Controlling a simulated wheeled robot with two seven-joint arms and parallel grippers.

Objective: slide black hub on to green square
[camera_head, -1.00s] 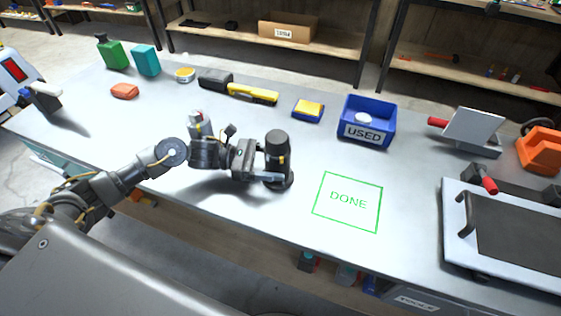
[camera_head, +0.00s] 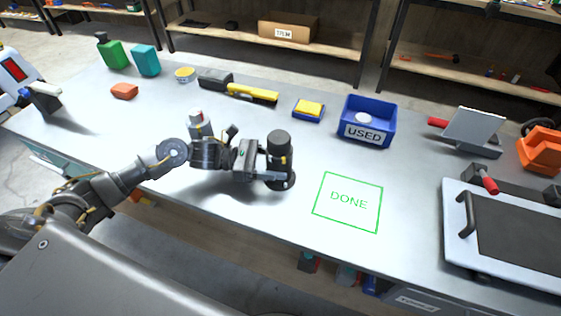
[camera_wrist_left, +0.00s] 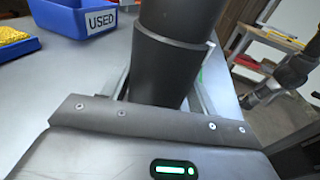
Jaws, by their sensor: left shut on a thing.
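The black hub (camera_head: 279,146) is a dark upright cylinder on a wider base, standing on the grey workbench. My left gripper (camera_head: 270,174) is shut around its lower part from the left. In the left wrist view the hub (camera_wrist_left: 172,50) rises between the fingers, which are partly hidden behind the gripper's body. The green square (camera_head: 348,201), an outline marked DONE, lies flat and empty to the right of the hub. The hub stands outside the square, a short gap from its left edge.
A grey tray with a handle (camera_head: 515,240) lies at the right. The bench between hub and square is clear; its front edge runs close below.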

